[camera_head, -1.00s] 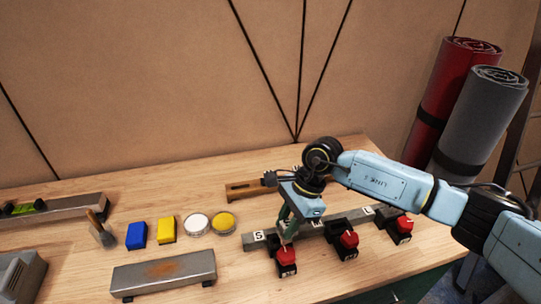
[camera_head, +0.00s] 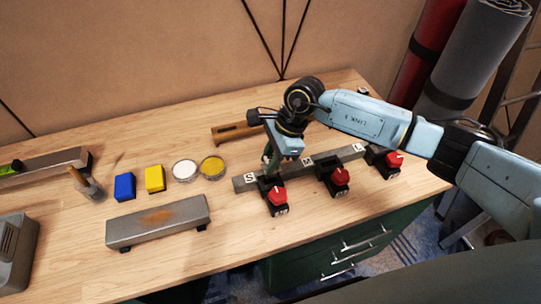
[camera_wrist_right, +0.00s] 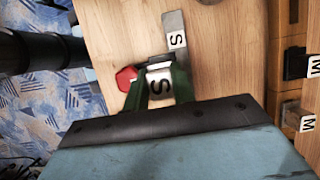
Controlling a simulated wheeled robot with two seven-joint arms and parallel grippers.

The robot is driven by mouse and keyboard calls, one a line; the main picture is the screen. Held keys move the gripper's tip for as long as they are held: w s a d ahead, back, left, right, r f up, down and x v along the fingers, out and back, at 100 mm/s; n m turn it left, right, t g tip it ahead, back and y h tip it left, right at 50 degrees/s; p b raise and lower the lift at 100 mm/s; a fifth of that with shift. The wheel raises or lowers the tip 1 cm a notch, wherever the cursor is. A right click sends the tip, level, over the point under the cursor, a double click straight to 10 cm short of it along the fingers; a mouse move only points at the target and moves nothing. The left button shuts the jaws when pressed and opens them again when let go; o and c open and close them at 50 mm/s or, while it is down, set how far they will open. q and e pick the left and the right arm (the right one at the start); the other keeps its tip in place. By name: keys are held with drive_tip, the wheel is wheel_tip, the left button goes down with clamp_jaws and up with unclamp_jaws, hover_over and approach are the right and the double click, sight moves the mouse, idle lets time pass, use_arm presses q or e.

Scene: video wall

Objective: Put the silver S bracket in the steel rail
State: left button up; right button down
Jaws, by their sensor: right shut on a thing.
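My right gripper (camera_head: 269,160) has green fingers and hangs over the S end of the steel rail (camera_head: 312,161). In the right wrist view the gripper (camera_wrist_right: 160,92) is shut on the silver S bracket (camera_wrist_right: 160,72), whose S label shows between the fingers. The rail (camera_wrist_right: 173,22) with its own S label lies just beyond the bracket. A red-knobbed black clamp (camera_head: 277,196) sits at the rail's S end; its red knob (camera_wrist_right: 126,78) is left of the bracket in the wrist view. I cannot tell whether the bracket touches the rail. My left gripper is out of view.
Two more red-knobbed clamps (camera_head: 334,178) (camera_head: 384,160) stand along the rail. A wooden holder (camera_head: 236,132) is behind; M-labelled pieces (camera_wrist_right: 296,63) show in the wrist view. A rusty steel bar (camera_head: 158,222), blue block (camera_head: 125,187), yellow block (camera_head: 154,179) and two round tins (camera_head: 212,167) lie left.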

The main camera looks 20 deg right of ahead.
drive_tip(key=shift+a, duration=0.15)
idle(0.7)
drive_tip(key=shift+f+b, duration=0.1)
drive_tip(key=shift+b, duration=0.3)
drive_tip(key=shift+f+b, duration=0.25)
drive_tip(key=shift+b, duration=0.05)
drive_tip(key=shift+f, duration=0.2)
idle(0.3)
drive_tip(key=shift+f+b, duration=0.5)
drive_tip(key=shift+b, duration=0.25)
drive_tip(key=shift+f+b, duration=0.3)
drive_tip(key=shift+f+b, duration=0.4)
drive_tip(key=shift+f+b, duration=0.3)
idle(0.4)
